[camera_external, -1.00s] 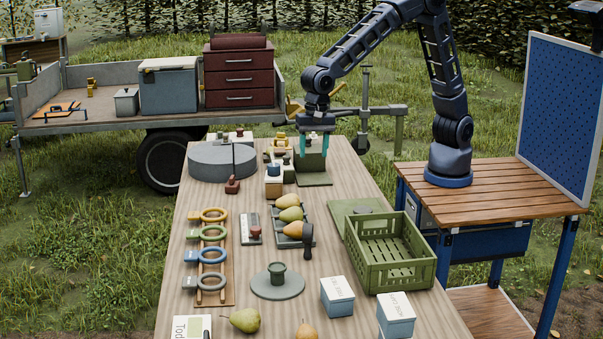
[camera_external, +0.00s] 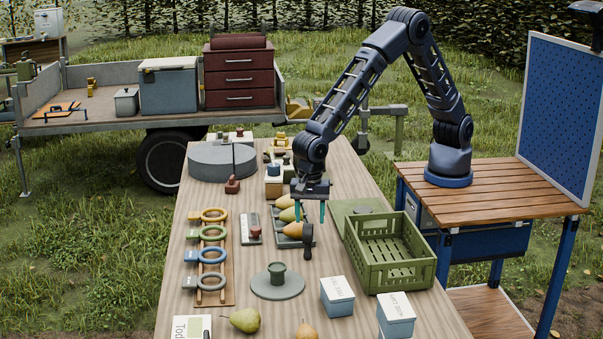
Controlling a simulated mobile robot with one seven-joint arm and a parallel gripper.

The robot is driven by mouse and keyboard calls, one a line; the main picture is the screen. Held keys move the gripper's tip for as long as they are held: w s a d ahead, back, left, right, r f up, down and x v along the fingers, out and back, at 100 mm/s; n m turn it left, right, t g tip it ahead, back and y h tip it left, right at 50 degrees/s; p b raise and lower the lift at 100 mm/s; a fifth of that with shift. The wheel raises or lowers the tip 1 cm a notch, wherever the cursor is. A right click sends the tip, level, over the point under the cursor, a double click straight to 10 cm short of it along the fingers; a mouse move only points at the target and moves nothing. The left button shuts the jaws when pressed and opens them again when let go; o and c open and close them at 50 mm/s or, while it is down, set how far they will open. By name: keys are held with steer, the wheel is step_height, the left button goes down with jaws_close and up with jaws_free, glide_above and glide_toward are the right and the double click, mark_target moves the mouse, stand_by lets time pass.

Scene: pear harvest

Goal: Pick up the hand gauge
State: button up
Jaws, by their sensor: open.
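A dark upright-handled tool (camera_external: 308,240) stands at the right front corner of the pear tray; it may be the hand gauge, but it is too small to tell for sure. Ring-shaped gauges with handles, yellow (camera_external: 214,215), green (camera_external: 212,233), blue (camera_external: 212,254) and grey (camera_external: 211,281), lie on a wooden rack at the left. My gripper (camera_external: 309,213) is open and empty, pointing down. Its teal fingers are apart, above the pear tray and close to the dark tool's top. I cannot tell whether they touch anything.
The tray (camera_external: 281,242) holds several pears (camera_external: 292,230). A green slatted crate (camera_external: 388,275) stands to the right. A grey disc (camera_external: 278,290) with a green knob and two small boxes (camera_external: 337,297) are in front. Loose pears (camera_external: 244,320) lie near the front edge.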

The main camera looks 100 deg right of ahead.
mark_target(308, 225)
steer(key=shift+w+d+f, duration=0.15)
steer(key=shift+f, duration=1.45)
steer(key=shift+w+d+f, duration=0.1)
steer(key=shift+d+f, duration=0.05)
steer(key=shift+f, duration=1.45)
steer(key=c, duration=1.1)
steer(key=shift+r, duration=0.1)
steer(key=shift+c, duration=0.2)
